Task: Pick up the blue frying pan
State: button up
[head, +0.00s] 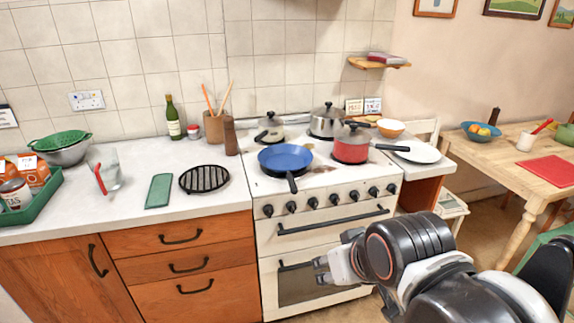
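The blue frying pan (285,157) sits on the front left of the white stove top, with its dark handle pointing toward me over the front edge. My gripper (318,271) is low in front of the oven door, below and to the right of the pan and apart from it. The gripper's fingers are small and partly hidden by the wrist, so I cannot tell whether they are open or shut. Nothing visible is held in it.
A black grill rack (204,179) and a green board (159,191) lie on the left counter. A wooden table (510,165) is at the right.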

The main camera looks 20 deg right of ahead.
aim_at(288, 159)
jog(key=i+l, duration=0.15)
jog(key=i, duration=0.7)
